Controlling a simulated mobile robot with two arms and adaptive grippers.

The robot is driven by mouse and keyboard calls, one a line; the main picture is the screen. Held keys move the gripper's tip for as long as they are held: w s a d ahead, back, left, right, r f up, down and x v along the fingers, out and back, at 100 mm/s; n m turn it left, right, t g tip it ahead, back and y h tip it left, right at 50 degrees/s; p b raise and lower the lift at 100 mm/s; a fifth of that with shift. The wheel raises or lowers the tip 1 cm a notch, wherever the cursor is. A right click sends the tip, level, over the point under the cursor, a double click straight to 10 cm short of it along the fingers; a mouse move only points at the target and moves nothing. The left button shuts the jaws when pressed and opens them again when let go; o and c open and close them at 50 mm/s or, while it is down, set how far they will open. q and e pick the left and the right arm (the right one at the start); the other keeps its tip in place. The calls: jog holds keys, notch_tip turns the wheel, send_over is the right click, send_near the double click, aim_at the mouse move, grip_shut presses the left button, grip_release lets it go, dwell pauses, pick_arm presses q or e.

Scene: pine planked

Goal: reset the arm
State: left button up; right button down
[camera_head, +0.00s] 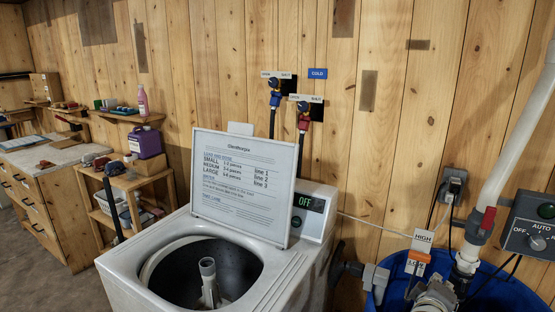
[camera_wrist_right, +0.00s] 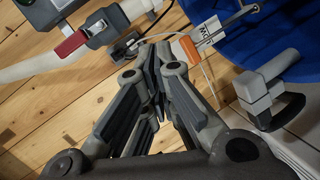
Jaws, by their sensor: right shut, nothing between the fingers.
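My right gripper (camera_wrist_right: 157,62) fills the middle of the right wrist view, its dark fingers together and empty. In the head view a grey jointed part at the lower right edge looks like my right gripper (camera_head: 432,297), in front of the blue tub (camera_head: 500,288). The tub also shows in the wrist view (camera_wrist_right: 285,35). An orange tag (camera_wrist_right: 185,48) appears close beyond the fingertips; whether they touch it cannot be told. My left gripper is not in view.
A white pipe with a red valve handle (camera_head: 488,218) rises at the right beside a control box (camera_head: 540,225). A grey clamp with a black handle (camera_head: 375,278) sits on the tub rim. The open washer (camera_head: 130,275) stands left, with a sign (camera_head: 240,190) on it.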

jog(key=s+a+f+m+g+y, duration=0.1)
jog(key=s+a+f+g+y, duration=0.15)
jog(key=s+a+f, duration=0.4)
jog(key=s+a+f+m+g+y, duration=0.1)
jog(key=s+a+f+m+y, duration=0.2)
jog(key=s+f, duration=0.55)
jog(key=s+a+f+g+y, duration=0.1)
jog(key=s+a+g+y, duration=0.1)
jog(key=s+a, duration=0.5)
jog(key=s+a+g+y, duration=0.2)
jog(key=s+a+y, duration=0.15)
jog(key=s, duration=0.75)
notch_tip(320, 180, down, 29)
jog(key=s+g+b, duration=0.1)
jog(key=b, duration=0.1)
jog(key=s+d+f+g+h+b, duration=0.1)
jog(key=s+d+f+b, duration=0.1)
jog(key=s+f, duration=1.5)
jog(key=shift+d+f, duration=0.45)
jog(key=shift+d, duration=0.05)
jog(key=shift+g, duration=0.25)
